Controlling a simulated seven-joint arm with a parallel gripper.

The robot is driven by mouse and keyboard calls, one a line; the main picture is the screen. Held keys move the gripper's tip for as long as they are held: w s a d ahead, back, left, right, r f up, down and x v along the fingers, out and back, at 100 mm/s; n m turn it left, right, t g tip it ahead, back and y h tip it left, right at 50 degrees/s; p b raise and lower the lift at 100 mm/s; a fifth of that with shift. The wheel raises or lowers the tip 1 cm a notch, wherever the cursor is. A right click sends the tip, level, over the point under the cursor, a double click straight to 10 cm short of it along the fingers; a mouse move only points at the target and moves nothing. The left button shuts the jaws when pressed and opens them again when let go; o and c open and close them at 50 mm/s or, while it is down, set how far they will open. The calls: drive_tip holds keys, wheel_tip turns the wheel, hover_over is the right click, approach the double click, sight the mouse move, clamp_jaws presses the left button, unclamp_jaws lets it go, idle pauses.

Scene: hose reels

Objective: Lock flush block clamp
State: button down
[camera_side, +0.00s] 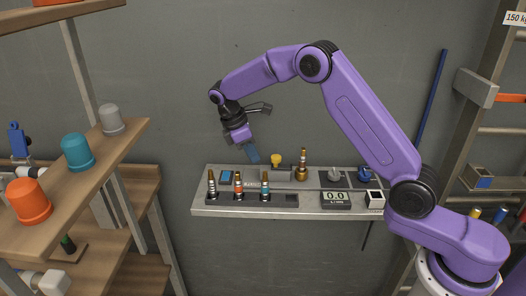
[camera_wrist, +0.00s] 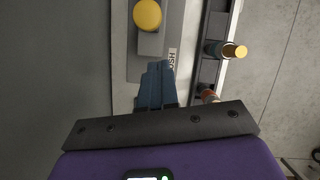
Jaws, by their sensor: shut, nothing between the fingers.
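A round yellow knob (camera_side: 276,159) stands at the back of the grey bench, left of a brass fitting. In the wrist view the yellow knob (camera_wrist: 147,14) is at the top, next to a grey block (camera_wrist: 150,43) on a grey plate with a dark-lettered label. I cannot tell for sure which part is the flush block clamp, or its lock state. My gripper (camera_side: 253,157) has its blue fingers shut and empty, pointing down over the bench, left of the yellow knob. In the wrist view the fingers (camera_wrist: 157,70) sit below the grey block; contact is not visible.
Several upright nozzles (camera_side: 238,186) stand in a dark rack along the bench's (camera_side: 310,213) front. A brass fitting (camera_side: 302,167), a grey knob (camera_side: 335,174), a blue knob (camera_side: 365,174), a display (camera_side: 335,199) and a white box (camera_side: 375,199) are farther right. Wooden shelves (camera_side: 140,128) stand left.

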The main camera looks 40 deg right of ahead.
sight(275, 158)
drive_tip(key=shift+s+d, duration=0.4)
drive_tip(key=shift+d, duration=0.3)
drive_tip(key=shift+s+d, duration=0.35)
drive_tip(key=shift+d, duration=0.3)
drive_tip(key=shift+s+d, duration=0.9)
drive_tip(key=shift+a, duration=0.1)
